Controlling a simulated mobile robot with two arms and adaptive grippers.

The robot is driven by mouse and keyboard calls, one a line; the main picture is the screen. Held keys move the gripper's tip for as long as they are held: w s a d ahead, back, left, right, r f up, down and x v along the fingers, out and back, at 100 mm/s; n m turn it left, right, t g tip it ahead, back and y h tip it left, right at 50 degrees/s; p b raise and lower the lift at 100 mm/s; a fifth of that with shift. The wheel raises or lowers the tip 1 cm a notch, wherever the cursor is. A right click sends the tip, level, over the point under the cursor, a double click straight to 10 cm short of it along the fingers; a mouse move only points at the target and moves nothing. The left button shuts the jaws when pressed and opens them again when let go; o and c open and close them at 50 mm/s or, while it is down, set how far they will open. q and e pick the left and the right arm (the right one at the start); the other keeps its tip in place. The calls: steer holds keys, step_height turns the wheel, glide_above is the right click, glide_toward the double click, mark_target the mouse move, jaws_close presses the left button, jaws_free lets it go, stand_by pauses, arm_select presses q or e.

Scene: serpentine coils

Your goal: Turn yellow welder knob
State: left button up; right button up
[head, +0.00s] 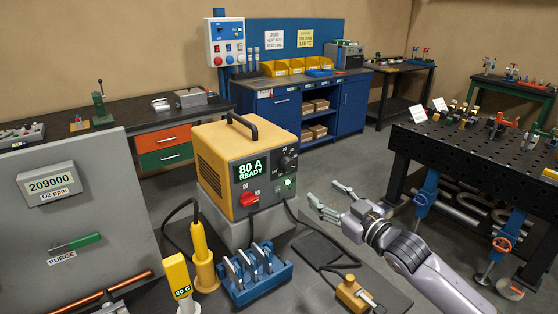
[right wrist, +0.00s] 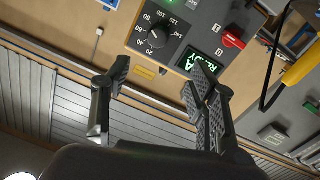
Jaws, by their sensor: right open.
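The yellow welder (head: 216,150) stands on a grey block, with a dark front panel. Its display (head: 249,168) reads "80 A READY". A black knob (head: 288,162) with a pointer sits at the panel's upper right. In the right wrist view the knob (right wrist: 157,37) and its numbered dial appear tilted, beyond the fingertips. My right gripper (head: 327,198) is open and empty, to the right of the welder and lower than the knob. Its two fingers (right wrist: 160,82) are spread apart, and the knob is not between them. My left gripper is not in view.
A red switch (head: 249,199) and a green light (head: 288,183) are on the same panel. A blue rack (head: 258,281) and a yellow torch holder (head: 203,262) stand in front. Black cables hang nearby. A black perforated table (head: 412,148) is at right.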

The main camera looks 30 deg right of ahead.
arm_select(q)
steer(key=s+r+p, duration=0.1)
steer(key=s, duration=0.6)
arm_select(e)
steer(key=p, duration=0.2)
glide_toward(290, 166)
steer(key=w, duration=0.3)
steer(key=w+p, duration=0.1)
steer(key=w, duration=0.4)
steer(key=shift+w, duration=0.2)
steer(key=shift+w+a, duration=0.1)
steer(key=shift+w, duration=0.45)
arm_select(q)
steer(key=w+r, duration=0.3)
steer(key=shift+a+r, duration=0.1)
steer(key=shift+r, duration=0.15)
